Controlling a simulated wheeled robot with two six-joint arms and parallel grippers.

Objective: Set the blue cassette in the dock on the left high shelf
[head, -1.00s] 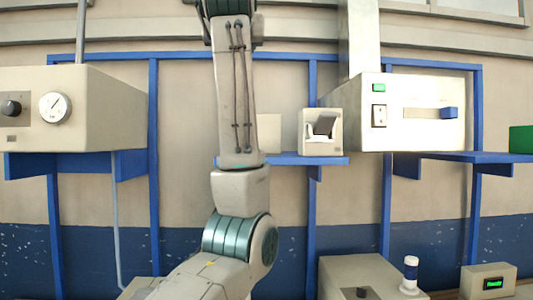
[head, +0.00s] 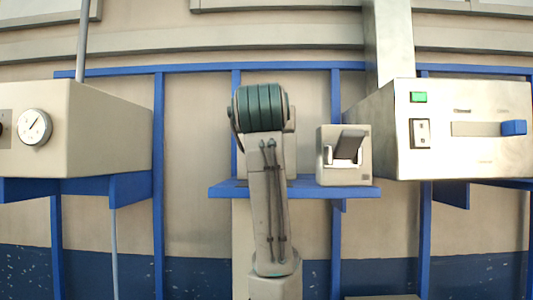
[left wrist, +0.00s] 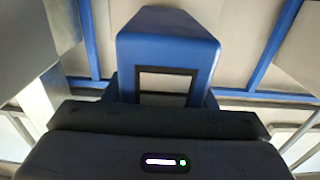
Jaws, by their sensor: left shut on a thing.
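The blue cassette (left wrist: 165,45) fills the upper middle of the left wrist view, a blue block with pale window-like panels on its near face. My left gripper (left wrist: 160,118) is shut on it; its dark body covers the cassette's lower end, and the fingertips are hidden. In the head view my left arm stands upright in the middle, in front of the blue shelf (head: 222,190); gripper and cassette do not show there. A cream box with a slanted dark and white holder (head: 345,155) sits on the shelf's right part. I cannot tell whether it is the dock. My right gripper is not in view.
A cream cabinet with a dial (head: 80,130) stands on a bracket at the left. A pale machine with a green button and blue handle (head: 465,130) stands at the right. Blue posts run down the wall. The wall between left cabinet and shelf is clear.

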